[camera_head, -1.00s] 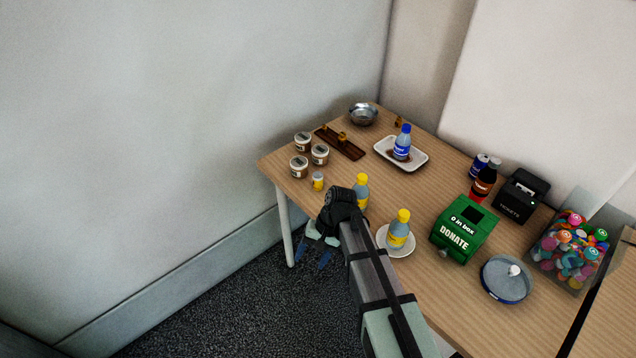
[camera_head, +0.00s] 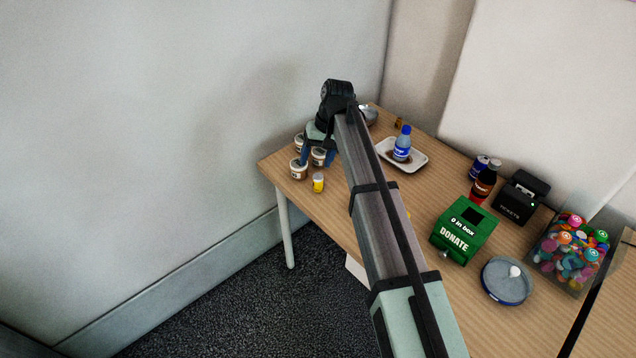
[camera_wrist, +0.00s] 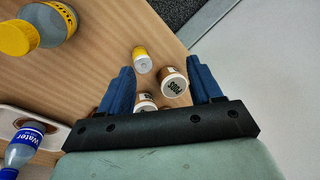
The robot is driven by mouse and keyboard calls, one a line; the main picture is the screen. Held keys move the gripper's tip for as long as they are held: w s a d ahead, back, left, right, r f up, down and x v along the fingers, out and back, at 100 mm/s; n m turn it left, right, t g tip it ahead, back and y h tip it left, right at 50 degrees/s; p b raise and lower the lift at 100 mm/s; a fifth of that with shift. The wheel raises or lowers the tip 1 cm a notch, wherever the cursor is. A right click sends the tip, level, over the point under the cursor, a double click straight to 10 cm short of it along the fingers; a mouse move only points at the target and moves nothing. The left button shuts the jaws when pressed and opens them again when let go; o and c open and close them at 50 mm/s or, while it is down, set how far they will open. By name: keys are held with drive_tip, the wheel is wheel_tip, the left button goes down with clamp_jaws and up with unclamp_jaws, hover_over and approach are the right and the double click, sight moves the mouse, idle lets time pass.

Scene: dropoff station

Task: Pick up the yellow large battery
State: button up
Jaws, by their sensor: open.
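The yellow large battery (camera_head: 318,183) is a small upright cylinder with a yellow band and a pale top, near the left edge of the wooden table (camera_head: 285,172). In the wrist view the battery (camera_wrist: 142,60) shows ahead of and between the blue fingers, closer to the left one. My gripper (camera_head: 318,160) is open above the labelled cups behind the battery in the head view. In the wrist view my gripper (camera_wrist: 160,67) has its fingers wide apart, with a labelled cup (camera_wrist: 173,83) showing between them. Nothing is held.
Labelled cups (camera_head: 299,169) stand close to the battery. A white tray (camera_head: 420,163) holds a blue-capped bottle (camera_head: 402,143). A green donate box (camera_head: 463,226) and a candy container (camera_head: 568,252) stand to the right. A yellow-capped bottle (camera_wrist: 50,22) shows at the wrist view's upper left.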

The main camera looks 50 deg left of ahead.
sight(318, 176)
drive_tip(key=f+t, duration=0.1)
drive_tip(key=f, duration=0.3)
drive_tip(key=w+a+f+n+h, duration=0.1)
drive_tip(key=f, duration=0.3)
drive_tip(key=w+a+f+t, duration=0.1)
drive_tip(key=f, duration=0.3)
drive_tip(key=shift+w+f+n+t, duration=0.1)
drive_tip(key=shift+f+n+t, duration=0.05)
drive_tip(key=shift+n+t, duration=0.2)
drive_tip(key=shift+c, duration=0.3)
clamp_jaws()
idle(0.4)
